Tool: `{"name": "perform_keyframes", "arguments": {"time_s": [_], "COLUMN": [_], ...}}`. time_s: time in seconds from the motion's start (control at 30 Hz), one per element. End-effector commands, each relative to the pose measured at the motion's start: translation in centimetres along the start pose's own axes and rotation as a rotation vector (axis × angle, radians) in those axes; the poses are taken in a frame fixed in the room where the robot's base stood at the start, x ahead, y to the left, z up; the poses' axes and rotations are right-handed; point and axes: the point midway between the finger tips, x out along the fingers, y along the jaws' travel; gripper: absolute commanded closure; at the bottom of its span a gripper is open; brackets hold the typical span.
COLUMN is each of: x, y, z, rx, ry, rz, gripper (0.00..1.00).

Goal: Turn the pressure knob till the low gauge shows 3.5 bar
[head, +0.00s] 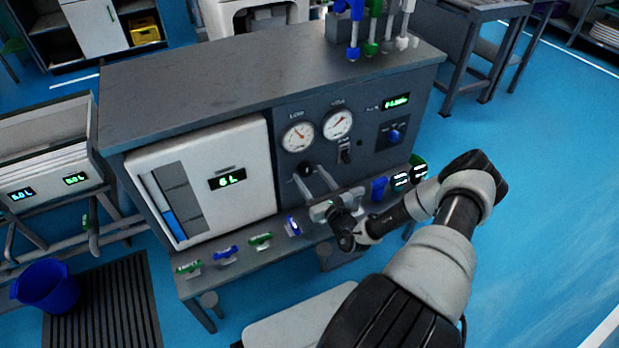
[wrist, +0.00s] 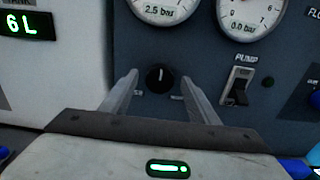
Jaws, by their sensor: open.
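The black pressure knob (wrist: 160,77) sits on the dark panel, with a pale mark at its top; in the head view it (head: 306,170) is below the left gauge. My gripper (wrist: 157,85) is open, its two fingers to the left and right of the knob; I cannot tell whether they touch it. In the head view my gripper (head: 313,180) reaches the panel from the front right. The low gauge (head: 298,137) is the left dial, and its readout (wrist: 158,11) shows 2.5 bar. The top of its dial is cut off in the wrist view.
The high gauge (head: 337,124) is right of it and reads 0.0 bar in the wrist view. The pump switch (wrist: 239,84) is right of the knob. A white tank (head: 205,185) reading 6 L stands left. Several coloured valves line the ledge below, including a blue one (head: 293,226).

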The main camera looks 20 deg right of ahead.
Motion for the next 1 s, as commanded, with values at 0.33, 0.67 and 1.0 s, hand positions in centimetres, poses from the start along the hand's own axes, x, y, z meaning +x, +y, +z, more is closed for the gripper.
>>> {"name": "perform_keyframes", "arguments": {"time_s": [0.33, 0.67, 1.0], "x": [1.11, 1.07, 1.04], "y": [-0.02, -0.01, -0.01], "z": [0.05, 0.03, 0.07], "rx": [0.0, 0.0, 0.047], "ry": [0.0, 0.0, 0.001], "rz": [0.0, 0.0, 0.0], "gripper": [0.45, 0.85, 0.86]}}
